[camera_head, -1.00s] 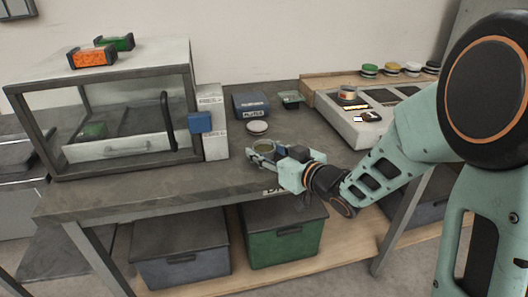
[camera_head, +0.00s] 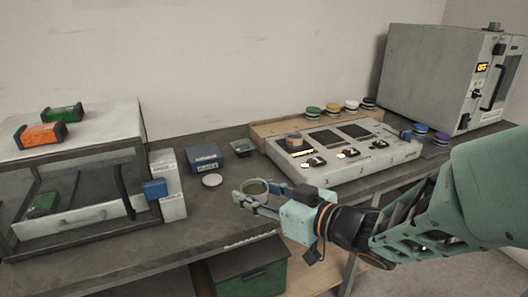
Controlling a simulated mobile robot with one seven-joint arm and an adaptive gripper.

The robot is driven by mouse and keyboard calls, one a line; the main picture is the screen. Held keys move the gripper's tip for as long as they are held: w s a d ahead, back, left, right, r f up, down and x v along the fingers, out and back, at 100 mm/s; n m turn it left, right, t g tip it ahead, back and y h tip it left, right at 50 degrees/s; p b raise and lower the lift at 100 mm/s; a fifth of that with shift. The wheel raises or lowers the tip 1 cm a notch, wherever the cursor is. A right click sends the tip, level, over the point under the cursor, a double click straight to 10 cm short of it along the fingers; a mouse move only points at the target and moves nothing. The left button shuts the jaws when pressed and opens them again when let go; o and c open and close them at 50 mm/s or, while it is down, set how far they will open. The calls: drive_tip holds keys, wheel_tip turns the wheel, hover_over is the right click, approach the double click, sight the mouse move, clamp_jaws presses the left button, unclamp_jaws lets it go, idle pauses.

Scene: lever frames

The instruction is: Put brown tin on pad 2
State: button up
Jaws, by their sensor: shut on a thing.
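My gripper (camera_head: 247,195) is shut on a round, open tin (camera_head: 256,187) with an olive-brown inside, over the front of the bench. Its outer side is mostly hidden by the fingers, so I cannot tell its wall colour or whether it touches the bench. The grey pad unit (camera_head: 343,173) stands behind and right of my gripper, with dark square pads numbered 1 to 3 from left to right. Pad 2 (camera_head: 324,137), the middle one, is bare. Another small tin (camera_head: 294,140) with a brownish-orange band stands on the left pad.
A pale round lid (camera_head: 211,180) lies left of my gripper. A glass-fronted cabinet (camera_head: 75,185) is at left. Several coloured-lid jars (camera_head: 332,109) line the back ledge. An oven (camera_head: 430,75) stands far right.

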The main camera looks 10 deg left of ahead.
drive_tip(key=w+d+f+m+t+h, duration=0.3)
drive_tip(key=w+d+m+h, duration=0.25)
drive_tip(key=w+d, duration=0.4)
drive_tip(key=w+d+f+m+t+h, duration=0.3)
drive_tip(key=w+d+m+h, duration=0.3)
drive_tip(key=d, duration=0.7)
wheel_tip(320, 180, up, 27)
drive_tip(key=h+p, duration=0.1)
drive_tip(key=p, duration=2.6)
drive_tip(key=shift+w+a+r+n, duration=0.2)
drive_tip(key=shift+a+n, duration=0.1)
drive_tip(key=shift+n, duration=0.15)
